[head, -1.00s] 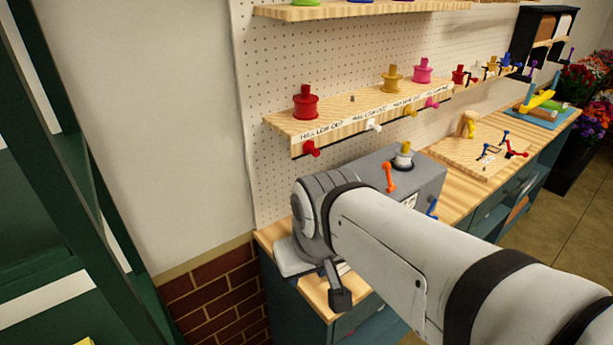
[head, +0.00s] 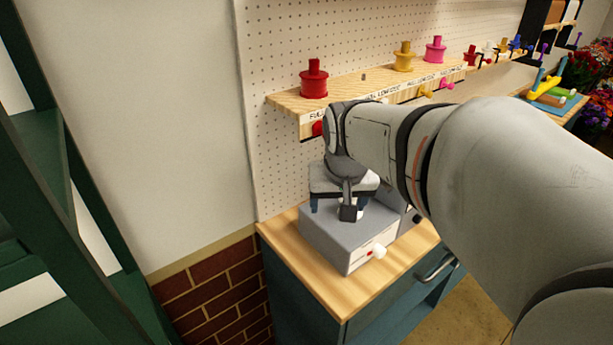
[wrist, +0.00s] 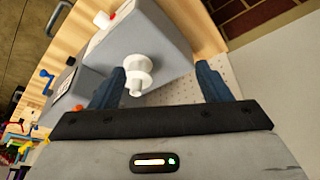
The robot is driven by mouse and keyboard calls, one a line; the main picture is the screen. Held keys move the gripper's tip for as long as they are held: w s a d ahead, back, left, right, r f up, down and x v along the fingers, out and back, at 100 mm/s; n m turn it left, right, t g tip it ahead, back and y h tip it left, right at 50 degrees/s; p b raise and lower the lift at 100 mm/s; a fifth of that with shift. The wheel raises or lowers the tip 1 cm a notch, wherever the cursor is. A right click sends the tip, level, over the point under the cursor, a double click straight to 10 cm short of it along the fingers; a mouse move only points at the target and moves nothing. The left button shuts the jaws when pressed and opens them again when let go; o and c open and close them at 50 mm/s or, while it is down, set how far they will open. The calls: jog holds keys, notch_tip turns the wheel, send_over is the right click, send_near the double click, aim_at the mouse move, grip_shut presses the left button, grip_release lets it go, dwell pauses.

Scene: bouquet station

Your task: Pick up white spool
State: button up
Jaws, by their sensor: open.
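The white spool (wrist: 137,75) stands on top of a grey box (wrist: 150,40) in the wrist view. My gripper (wrist: 160,72) is open, with its blue fingers spread apart. The spool lies in the gap between them, close to the left finger in that view and well short of the right one. In the head view my gripper (head: 341,205) is over the top of the grey box (head: 335,236), and the spool is mostly hidden behind my wrist.
A white knob (head: 379,251) sticks out of the box's front. A shelf (head: 290,103) above my gripper carries a red spool (head: 314,80), a yellow spool (head: 404,57) and a pink spool (head: 435,50). The bare wooden counter (head: 290,262) shows at the left front.

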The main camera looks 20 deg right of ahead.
aim_at(353, 202)
jog(key=shift+o, duration=1.3)
jog(key=w+d+f+b, duration=0.1)
jog(key=w+d, duration=0.1)
jog(key=w+d+f+m+b, duration=0.1)
jog(key=w+d, duration=0.1)
jog(key=w, duration=0.1)
jog(key=w+d+f+m+b, duration=0.1)
jog(key=w+d+f, duration=0.1)
jog(key=shift+w+d+f+h, duration=0.1)
jog(key=shift+w+d+h, duration=0.2)
jog(key=shift+h, duration=0.1)
jog(key=x, duration=0.4)
jog(key=p+x, duration=0.1)
jog(key=x, duration=0.2)
jog(key=shift+d, duration=0.3)
jog(key=shift+s, duration=0.1)
jog(key=shift+c, duration=0.4)
jog(key=c, duration=1.1)
